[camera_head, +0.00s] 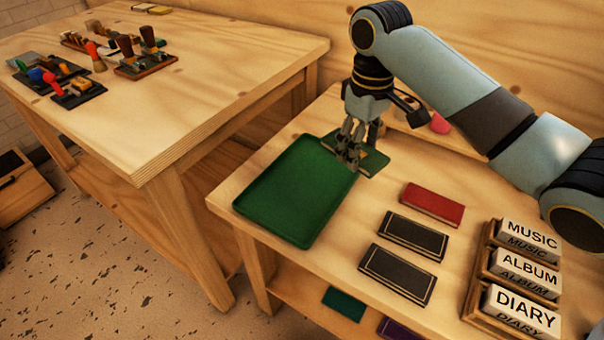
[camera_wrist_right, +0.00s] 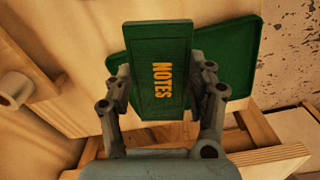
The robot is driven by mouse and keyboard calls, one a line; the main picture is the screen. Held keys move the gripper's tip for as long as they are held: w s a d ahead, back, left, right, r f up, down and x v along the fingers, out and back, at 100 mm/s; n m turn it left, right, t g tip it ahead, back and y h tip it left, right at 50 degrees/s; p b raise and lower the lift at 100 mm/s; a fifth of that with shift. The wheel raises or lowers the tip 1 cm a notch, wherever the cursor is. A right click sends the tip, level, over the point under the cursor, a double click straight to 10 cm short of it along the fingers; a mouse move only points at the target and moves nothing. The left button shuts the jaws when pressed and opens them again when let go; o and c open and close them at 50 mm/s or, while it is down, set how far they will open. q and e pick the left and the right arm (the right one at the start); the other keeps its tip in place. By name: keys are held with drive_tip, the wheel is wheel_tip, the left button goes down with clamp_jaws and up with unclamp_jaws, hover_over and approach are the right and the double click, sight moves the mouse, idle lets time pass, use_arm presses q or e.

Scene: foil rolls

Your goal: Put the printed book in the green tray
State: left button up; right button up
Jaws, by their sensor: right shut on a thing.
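The printed book is a dark green book with yellow "NOTES" lettering on its cover. In the right wrist view the book (camera_wrist_right: 160,68) lies between both fingers of my right gripper (camera_wrist_right: 163,95), which is shut on it. In the head view the book (camera_head: 376,161) shows partly behind the fingers of my right gripper (camera_head: 350,158), at the tray's far right corner. The green tray (camera_head: 297,190) looks empty and lies on the near table. In the wrist view the book overlaps the tray (camera_wrist_right: 240,52); its height above it is hard to tell. My left gripper is out of view.
A red book (camera_head: 432,204) and two black books (camera_head: 414,236) (camera_head: 397,273) lie right of the tray. A wooden rack (camera_head: 475,283) with MUSIC, ALBUM and DIARY labels stands further right. A second table (camera_head: 200,60) at the left holds stamps and tools.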

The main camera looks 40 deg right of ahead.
drive_tip(key=s+n, duration=0.2)
drive_tip(key=shift+s+a+n, duration=0.2)
drive_tip(key=shift+n, duration=0.1)
drive_tip(key=b, duration=0.2)
hover_over(310, 186)
wheel_tip(310, 186, down, 7)
drive_tip(key=shift+f, duration=0.15)
drive_tip(key=shift+f+b, duration=0.3)
drive_tip(key=shift+f, duration=1.65)
drive_tip(key=shift+f, duration=0.15)
drive_tip(key=o, duration=1.2)
wheel_tip(310, 186, up, 12)
drive_tip(key=shift+r+p, duration=0.2)
drive_tip(key=shift+p, duration=0.7)
